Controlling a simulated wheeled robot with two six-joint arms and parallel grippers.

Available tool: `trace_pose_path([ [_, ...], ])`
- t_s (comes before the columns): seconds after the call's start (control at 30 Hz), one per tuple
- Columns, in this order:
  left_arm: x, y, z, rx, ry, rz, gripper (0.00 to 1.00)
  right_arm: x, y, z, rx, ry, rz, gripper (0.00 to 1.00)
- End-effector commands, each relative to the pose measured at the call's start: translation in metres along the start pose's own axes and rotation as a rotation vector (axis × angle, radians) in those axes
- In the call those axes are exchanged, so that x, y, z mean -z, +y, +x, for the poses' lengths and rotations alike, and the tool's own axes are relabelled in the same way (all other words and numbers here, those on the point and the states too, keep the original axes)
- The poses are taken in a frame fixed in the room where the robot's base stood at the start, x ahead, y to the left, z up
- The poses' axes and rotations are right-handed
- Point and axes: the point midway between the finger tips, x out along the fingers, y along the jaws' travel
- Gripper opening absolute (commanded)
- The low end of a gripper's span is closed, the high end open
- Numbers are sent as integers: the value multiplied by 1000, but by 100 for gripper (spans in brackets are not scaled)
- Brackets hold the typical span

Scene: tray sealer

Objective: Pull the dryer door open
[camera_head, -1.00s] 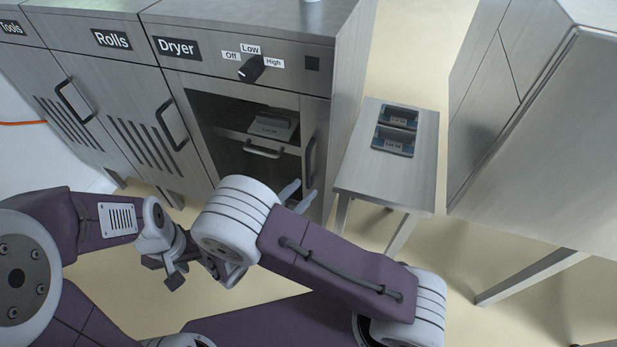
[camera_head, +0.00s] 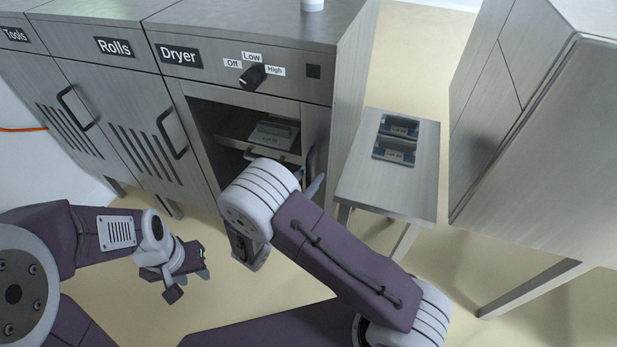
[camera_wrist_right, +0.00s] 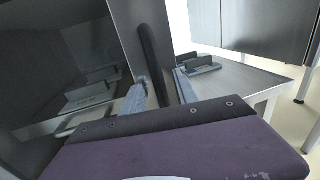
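The dryer door (camera_head: 316,122) is a metal frame around a dark window and looks shut. Its dark vertical handle (camera_head: 309,160) is on the right side of the frame and also shows in the right wrist view (camera_wrist_right: 152,60). My right gripper (camera_wrist_right: 162,95) is open, with one finger on each side of the handle's lower part. I cannot tell whether they touch it. In the head view my right forearm hides most of that gripper and the lower door. My left gripper (camera_head: 190,282) is apart from the dryer, low at the left, and looks open and empty.
Through the window a tray (camera_head: 272,136) sits on a shelf. A dark knob (camera_head: 252,77) is above the door. A small table (camera_head: 385,185) with two trays stands to the right, close beside the dryer. A large grey cabinet (camera_head: 540,150) is further right.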

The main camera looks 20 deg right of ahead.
Motion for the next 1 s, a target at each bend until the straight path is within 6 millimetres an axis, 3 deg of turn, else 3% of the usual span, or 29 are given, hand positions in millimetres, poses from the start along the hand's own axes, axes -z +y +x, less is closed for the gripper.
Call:
trace_pose_path([
  [0.07, 0, 0, 0, 0, 0, 0, 36, 0, 0, 0, 0, 0, 0, 30],
  [0.17, 0, 0, 0, 0, 0, 0, 36, 0, 0, 0, 0, 0, 0, 2],
  [0.2, 0, 0, 0, 0, 0, 0, 36, 0, 0, 0, 0, 0, 0, 0],
  [1.0, 0, 0, 0, 0, 0, 0, 36, 0, 0, 0, 1, 0, 0, 0],
])
